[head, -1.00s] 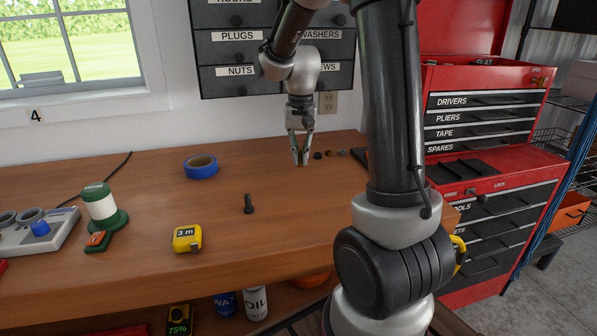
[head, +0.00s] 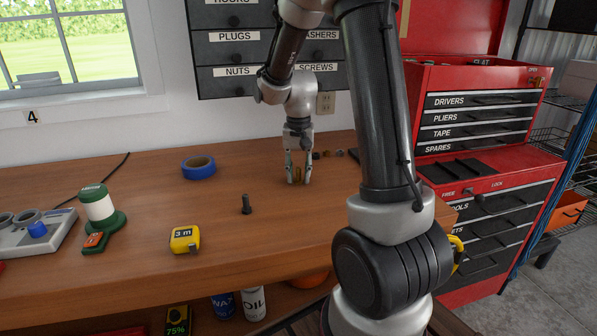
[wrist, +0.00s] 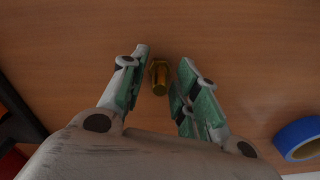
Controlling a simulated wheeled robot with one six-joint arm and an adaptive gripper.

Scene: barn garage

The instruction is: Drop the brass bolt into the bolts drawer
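The brass bolt (wrist: 159,78) stands on the wooden workbench between the fingers of my gripper (wrist: 165,62) in the wrist view. The fingers are open, with a small gap on each side of the bolt. In the head view my gripper (head: 298,181) is low over the bench, and a little of the bolt's brass colour shows between its fingers. A dark drawer cabinet (head: 272,50) hangs on the wall behind, with labels reading PLUGS, NUTS and SCREWS and others partly cut off or covered. I see no label reading BOLTS.
Blue tape (head: 199,167), a yellow tape measure (head: 185,239) and a green-and-white device (head: 102,218) lie further left. A red tool chest (head: 480,150) stands right.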

